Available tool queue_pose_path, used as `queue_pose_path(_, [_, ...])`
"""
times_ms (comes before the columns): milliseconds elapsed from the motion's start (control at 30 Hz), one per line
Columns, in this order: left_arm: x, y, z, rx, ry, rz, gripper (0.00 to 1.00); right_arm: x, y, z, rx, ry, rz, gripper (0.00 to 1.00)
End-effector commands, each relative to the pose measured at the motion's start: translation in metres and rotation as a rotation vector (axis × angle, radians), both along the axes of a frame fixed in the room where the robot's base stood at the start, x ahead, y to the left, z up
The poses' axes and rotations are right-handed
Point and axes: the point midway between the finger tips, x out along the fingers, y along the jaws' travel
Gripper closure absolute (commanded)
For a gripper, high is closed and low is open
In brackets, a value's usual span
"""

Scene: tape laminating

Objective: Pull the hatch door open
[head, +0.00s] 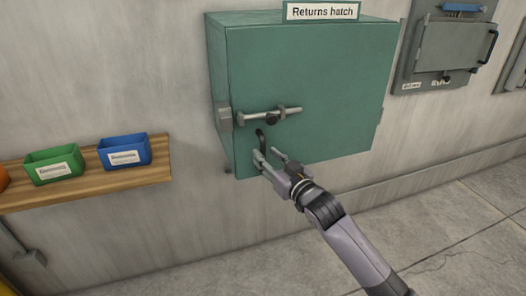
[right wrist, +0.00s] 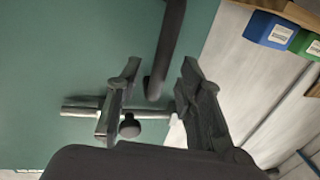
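The teal hatch (head: 330,80), labelled "Returns hatch", is mounted on the wall, and its door looks shut. A black bar handle (head: 262,140) stands upright near the door's lower left. Above it is a metal slide bolt (head: 285,111) with a dark knob. My right gripper (head: 267,154) is open at the handle's lower part. In the right wrist view my right gripper (right wrist: 160,72) has the handle (right wrist: 168,45) between its fingers, with a gap on each side. The bolt's knob (right wrist: 129,127) shows there too. My left gripper is not in view.
A wooden shelf (head: 100,188) on the left wall holds a green bin (head: 52,165) and a blue bin (head: 123,151). A grey wall hatch (head: 450,45) is at the upper right. The floor below right is clear.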

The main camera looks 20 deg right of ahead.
Motion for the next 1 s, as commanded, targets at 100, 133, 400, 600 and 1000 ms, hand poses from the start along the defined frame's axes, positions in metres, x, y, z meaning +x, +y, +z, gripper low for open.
queue_pose_path(100, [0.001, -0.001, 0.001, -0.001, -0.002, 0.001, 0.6, 0.017, 0.004, 0.0, 0.0, 0.0, 0.0, 0.65])
queue_pose_path(133, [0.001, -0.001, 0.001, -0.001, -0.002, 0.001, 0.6, 0.02, 0.004, 0.0, 0.0, -0.001, 0.0, 0.65])
queue_pose_path(400, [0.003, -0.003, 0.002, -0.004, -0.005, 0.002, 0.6, 0.03, 0.007, 0.0, 0.0, 0.0, 0.001, 0.65])
queue_pose_path(600, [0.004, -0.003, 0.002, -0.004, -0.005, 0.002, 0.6, 0.029, 0.007, 0.0, 0.0, 0.0, 0.0, 0.67])
queue_pose_path(1000, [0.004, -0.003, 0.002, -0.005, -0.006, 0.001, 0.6, 0.029, 0.007, 0.0, 0.0, 0.0, 0.0, 0.94])
